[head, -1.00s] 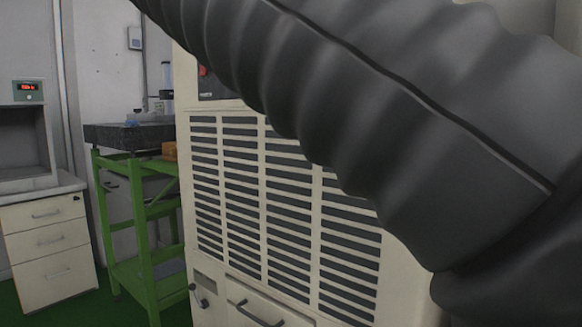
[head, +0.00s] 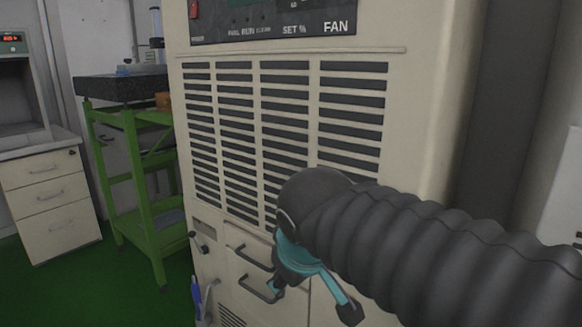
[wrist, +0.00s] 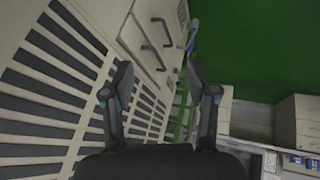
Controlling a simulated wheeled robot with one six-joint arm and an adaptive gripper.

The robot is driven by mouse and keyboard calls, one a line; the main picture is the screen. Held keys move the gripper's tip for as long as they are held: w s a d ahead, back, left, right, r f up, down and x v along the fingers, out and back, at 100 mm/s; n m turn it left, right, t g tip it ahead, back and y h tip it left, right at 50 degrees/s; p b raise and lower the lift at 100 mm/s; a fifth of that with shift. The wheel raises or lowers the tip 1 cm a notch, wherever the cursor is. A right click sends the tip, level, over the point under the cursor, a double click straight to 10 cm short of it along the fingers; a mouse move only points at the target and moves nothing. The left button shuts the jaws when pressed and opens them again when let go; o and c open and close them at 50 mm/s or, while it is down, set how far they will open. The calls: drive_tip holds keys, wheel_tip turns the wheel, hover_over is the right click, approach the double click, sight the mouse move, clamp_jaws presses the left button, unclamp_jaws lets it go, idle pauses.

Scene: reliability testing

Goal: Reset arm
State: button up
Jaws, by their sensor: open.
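My gripper (head: 315,300) is in front of the lower part of a cream cabinet in the head view, at the end of my dark ribbed arm. In the wrist view my gripper (wrist: 160,85) has its two fingers well apart with nothing between them. The cream cabinet (head: 425,130) has a slatted vent (head: 275,130), a panel marked FAN (head: 290,18) and dark drawer handles (head: 255,290) low down. The vent also shows at the left of the wrist view (wrist: 50,75). My arm hides the cabinet's lower right part.
A green metal stand (head: 135,185) with a dark slab on top is left of the cabinet. A white drawer unit (head: 50,200) stands at the far left. A blue object (head: 196,296) is by the cabinet's lower left edge. Green floor (head: 105,285) shows clear between them.

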drive_tip(key=s+d+f+m, duration=0.4)
drive_tip(key=s+d+f, duration=0.1)
drive_tip(key=d, duration=0.2)
drive_tip(key=s+d+f+m+g+h, duration=0.1)
drive_tip(key=s+d+f+m, duration=0.2)
drive_tip(key=d, duration=0.5)
wheel_tip(320, 180, down, 2)
drive_tip(key=shift+s+f+m, duration=0.1)
drive_tip(key=shift+s+m, duration=0.3)
drive_tip(key=shift+s, duration=0.5)
